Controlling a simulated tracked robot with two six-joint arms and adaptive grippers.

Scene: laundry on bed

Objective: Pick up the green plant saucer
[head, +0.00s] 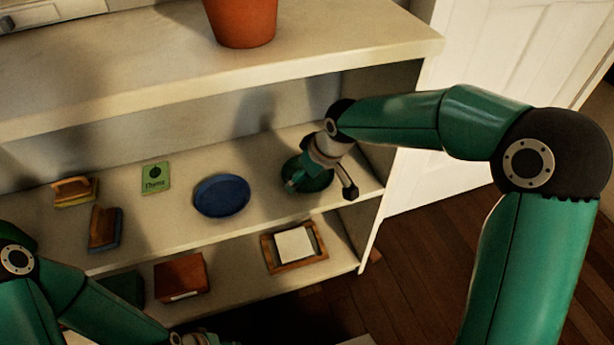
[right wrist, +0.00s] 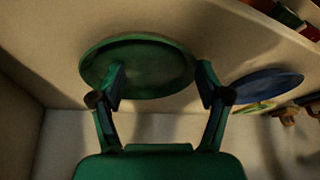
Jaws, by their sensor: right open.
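The green plant saucer (head: 318,180) lies on the middle shelf near its right end, partly hidden by my right gripper (head: 321,188). In the right wrist view the saucer (right wrist: 150,62) appears as a shallow green dish. My right gripper (right wrist: 161,84) is open there; one finger overlaps the saucer and the other is by its right edge. I cannot tell whether either finger touches it. My left gripper (head: 200,339) is barely in view at the bottom edge of the head view, and its fingers are cut off.
A blue saucer (head: 222,196) lies left of the green one. A green thyme packet (head: 156,177) and two brushes (head: 75,191) are further left. A terracotta pot (head: 242,20) stands on the top board (head: 345,45) above. A wooden framed item (head: 294,246) lies on the lower shelf.

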